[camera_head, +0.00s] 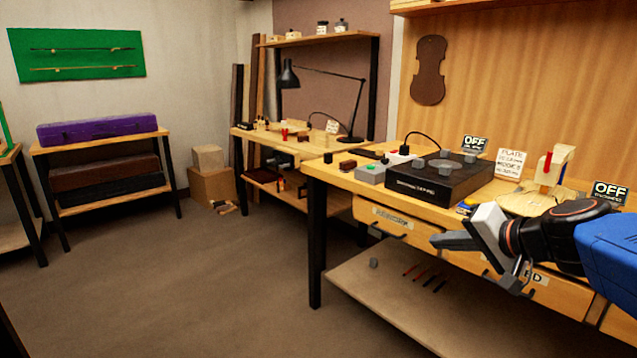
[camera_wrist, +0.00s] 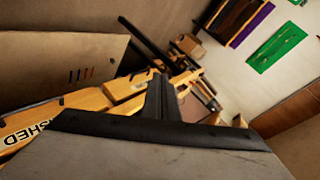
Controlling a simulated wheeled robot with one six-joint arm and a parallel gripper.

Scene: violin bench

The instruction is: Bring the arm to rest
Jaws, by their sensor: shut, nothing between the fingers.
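My gripper (camera_head: 437,241) reaches in from the right in the head view, in front of the near workbench (camera_head: 343,180) and its drawers. Its dark fingers are together, point left and hold nothing. In the wrist view the shut fingers (camera_wrist: 158,90) stand in the middle, with bench and room beyond, tilted. My black wrist and blue arm link run to the right edge of the head view and hide part of the bench front.
A black box (camera_head: 440,178) stands on the bench near a wooden fixture (camera_head: 553,165). A drawer (camera_head: 385,219) is in the bench front. A lower shelf (camera_head: 400,290) sticks out below. A second bench (camera_head: 262,138) and a rack with a purple case (camera_head: 95,130) stand farther back. Open floor (camera_head: 190,270) lies left.

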